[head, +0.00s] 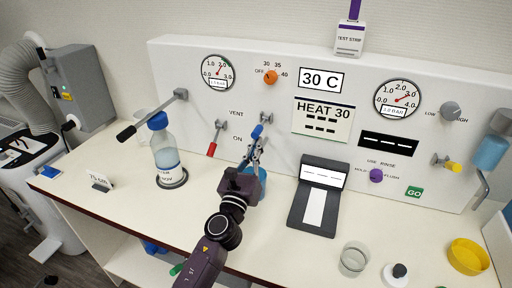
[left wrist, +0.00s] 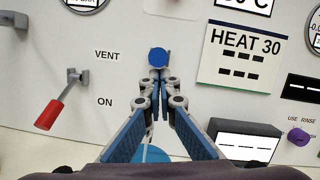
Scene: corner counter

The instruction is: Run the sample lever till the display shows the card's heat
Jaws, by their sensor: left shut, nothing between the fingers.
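The heat card (head: 323,120) on the white panel reads HEAT 30 above rows of dark bars. It also shows in the left wrist view (left wrist: 241,50). The display (head: 321,80) above it reads 30 C. A blue-ended lever (head: 257,131) sticks out of the panel left of the card; in the left wrist view its blue end (left wrist: 158,57) faces me. My left gripper (head: 256,144) is shut and empty, its fingertips close to the blue end; I cannot tell whether they touch it. My right gripper is not in view.
A red-handled VENT/ON lever (head: 214,140) is left of my gripper. An orange knob (head: 270,77) sits above. A blue object (head: 262,184) stands partly hidden behind my gripper. A bottle (head: 167,155) stands left, a dark reader (head: 318,196) right, and a glass (head: 354,259) near the front.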

